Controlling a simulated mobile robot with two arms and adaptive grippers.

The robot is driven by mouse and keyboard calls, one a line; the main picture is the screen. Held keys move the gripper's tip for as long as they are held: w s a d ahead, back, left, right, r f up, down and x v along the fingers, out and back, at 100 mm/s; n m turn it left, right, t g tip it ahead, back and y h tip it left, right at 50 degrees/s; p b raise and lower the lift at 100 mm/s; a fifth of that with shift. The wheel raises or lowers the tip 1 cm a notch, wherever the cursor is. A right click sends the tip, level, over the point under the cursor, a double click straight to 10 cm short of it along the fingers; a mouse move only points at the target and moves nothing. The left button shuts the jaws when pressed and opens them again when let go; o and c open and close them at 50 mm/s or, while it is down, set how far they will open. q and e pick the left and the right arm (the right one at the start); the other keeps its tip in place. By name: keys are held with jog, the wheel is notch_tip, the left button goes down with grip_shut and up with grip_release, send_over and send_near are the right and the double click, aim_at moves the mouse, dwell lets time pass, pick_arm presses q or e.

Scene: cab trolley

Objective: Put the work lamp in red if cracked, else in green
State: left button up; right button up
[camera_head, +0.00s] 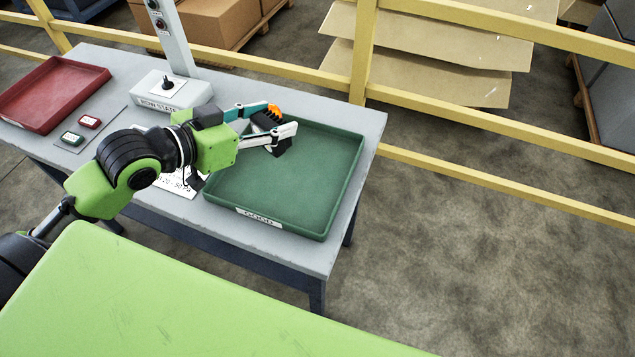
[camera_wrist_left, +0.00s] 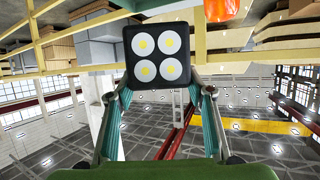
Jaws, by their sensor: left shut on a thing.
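My left gripper (camera_head: 281,120) is shut on the work lamp (camera_head: 264,121), a black lamp. It holds the lamp over the far left part of the green tray (camera_head: 330,185), which is labelled GOOD and looks empty where visible. In the left wrist view the lamp (camera_wrist_left: 158,57) sits between the fingertips. Its square face shows four round white lenses with yellow centres, and I see no crack in them at this size. The red tray (camera_head: 50,95) lies empty at the far left of the table. My right gripper is not in view.
The grey table (camera_head: 345,222) carries a control box (camera_head: 165,92) with a black knob and a post behind it. Small red and green labels (camera_head: 88,121) lie near the red tray. A yellow railing (camera_head: 480,112) runs behind the table.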

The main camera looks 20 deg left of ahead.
pick_arm(q)
jog(key=shift+s+d, duration=0.1)
jog(key=shift+d, duration=0.55)
jog(key=w+d+f+p, duration=0.1)
jog(key=w+d+f, duration=0.1)
jog(key=w+f, duration=0.2)
jog(key=w+d+f+p, duration=0.1)
jog(key=w+d+f, duration=0.1)
jog(key=w+f, duration=0.2)
jog(key=w+d+f+p, duration=0.1)
jog(key=w+d+f, duration=0.1)
jog(key=w+f, duration=0.1)
jog(key=shift+w+d+f, duration=0.2)
jog(key=shift+f, duration=0.25)
jog(key=shift+w+d+f, duration=0.15)
jog(key=shift+w+f, duration=0.05)
jog(key=shift+f, duration=0.4)
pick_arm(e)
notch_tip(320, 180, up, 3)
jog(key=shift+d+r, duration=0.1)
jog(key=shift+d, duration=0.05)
